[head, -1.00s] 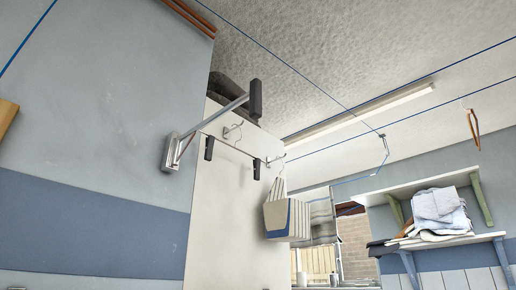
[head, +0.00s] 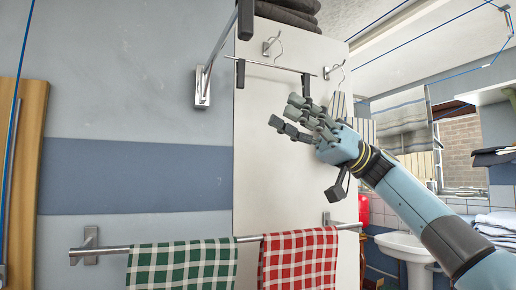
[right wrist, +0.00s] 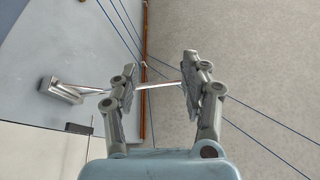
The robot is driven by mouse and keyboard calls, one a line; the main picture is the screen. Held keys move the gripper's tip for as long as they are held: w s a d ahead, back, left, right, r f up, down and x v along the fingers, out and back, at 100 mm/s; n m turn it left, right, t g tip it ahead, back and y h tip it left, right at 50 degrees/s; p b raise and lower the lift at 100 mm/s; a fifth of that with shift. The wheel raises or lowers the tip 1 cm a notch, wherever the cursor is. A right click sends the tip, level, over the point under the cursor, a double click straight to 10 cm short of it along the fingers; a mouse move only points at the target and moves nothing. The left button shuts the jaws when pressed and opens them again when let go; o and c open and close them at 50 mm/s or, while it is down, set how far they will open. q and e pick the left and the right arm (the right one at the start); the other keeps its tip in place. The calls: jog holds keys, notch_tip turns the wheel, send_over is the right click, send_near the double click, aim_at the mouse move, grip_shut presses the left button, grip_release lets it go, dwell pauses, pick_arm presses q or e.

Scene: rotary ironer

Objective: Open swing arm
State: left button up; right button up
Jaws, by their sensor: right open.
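The swing arm (head: 217,48) is a thin metal rod on a silver wall bracket (head: 202,88), with a dark grip (head: 245,18) at its outer end near the top. My right gripper (head: 292,119) is open in front of the white cabinet side, to the right of and below the swing arm in the head view. In the right wrist view the gripper (right wrist: 160,75) has its fingers spread, and the swing arm (right wrist: 160,84) runs from its bracket (right wrist: 60,90) across the gap between them. Whether the rod touches a finger cannot be told. My left gripper is not in view.
A towel rail (head: 115,249) with a green checked cloth (head: 182,265) and a red checked cloth (head: 298,260) crosses below. A hanger rod (head: 283,67) with hooks is on the white panel (head: 270,160). A sink (head: 405,247) stands at the right.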

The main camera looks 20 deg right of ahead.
aim_at(246, 39)
notch_tip(246, 39, up, 10)
jog(key=s+d+n+g+p, duration=0.1)
jog(key=s+n+g, duration=0.1)
jog(key=s+n, duration=0.1)
jog(key=p+x, duration=0.3)
jog(key=x, duration=0.2)
jog(key=r+p+x, duration=0.1)
jog(key=p+x, duration=0.2)
jog(key=x, duration=0.3)
jog(key=shift+w+a+r, duration=0.1)
jog(key=shift+w, duration=0.05)
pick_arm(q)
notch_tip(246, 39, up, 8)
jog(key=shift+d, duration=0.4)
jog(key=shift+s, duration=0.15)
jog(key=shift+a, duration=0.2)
pick_arm(e)
grip_shut()
